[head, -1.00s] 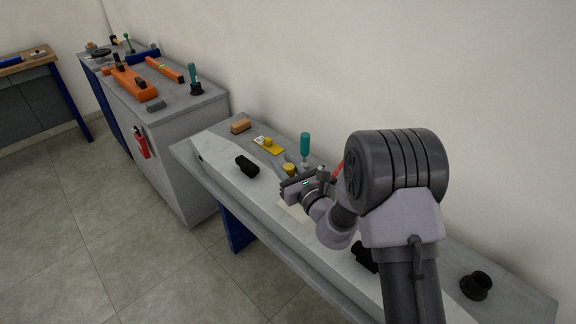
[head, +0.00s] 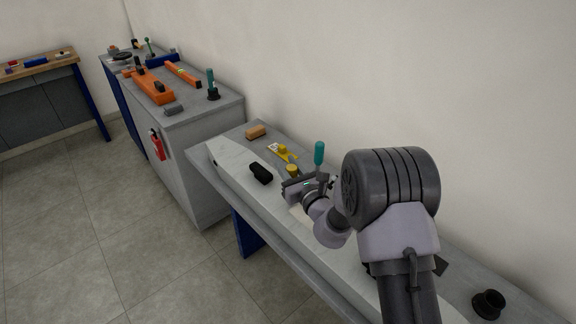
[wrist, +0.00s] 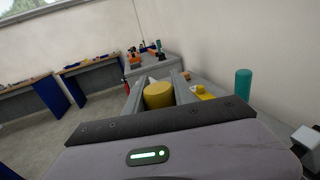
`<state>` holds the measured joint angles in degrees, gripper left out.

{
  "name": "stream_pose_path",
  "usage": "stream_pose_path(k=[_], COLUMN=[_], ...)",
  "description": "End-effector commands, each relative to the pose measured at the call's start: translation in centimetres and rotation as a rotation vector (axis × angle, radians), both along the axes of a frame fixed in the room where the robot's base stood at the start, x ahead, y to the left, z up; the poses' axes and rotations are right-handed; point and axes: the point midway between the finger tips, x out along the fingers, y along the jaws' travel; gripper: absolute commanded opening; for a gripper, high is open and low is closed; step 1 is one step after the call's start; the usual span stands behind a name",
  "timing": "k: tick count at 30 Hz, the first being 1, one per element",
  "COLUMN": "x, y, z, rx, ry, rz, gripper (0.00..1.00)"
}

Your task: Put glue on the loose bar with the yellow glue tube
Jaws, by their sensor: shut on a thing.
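The yellow glue tube (head: 292,170) is a short yellow cylinder. It also shows in the wrist view (wrist: 158,95), between the two grey fingers. My gripper (head: 289,182) is shut on it above the bench, and the fingers hide part of its sides. Its lower end and nozzle cannot be made out.
A black block (head: 261,173) sits on the bar. Behind are a wooden block (head: 256,132), a yellow tool (head: 283,152) and a teal-handled tool (head: 319,153). A black cup-shaped part (head: 488,303) stands at near right. A grey cabinet (head: 205,160) adjoins the far end; the wall is close behind.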

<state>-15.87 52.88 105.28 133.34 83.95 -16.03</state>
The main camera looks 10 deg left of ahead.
Motion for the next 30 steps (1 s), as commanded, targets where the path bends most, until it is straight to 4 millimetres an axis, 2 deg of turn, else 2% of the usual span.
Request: stream_pose_path(k=[30], x=[-3.7], y=[-4.8], z=[0.0], rx=[-0.003], ry=[0.002], rz=[0.0], gripper=[0.0])
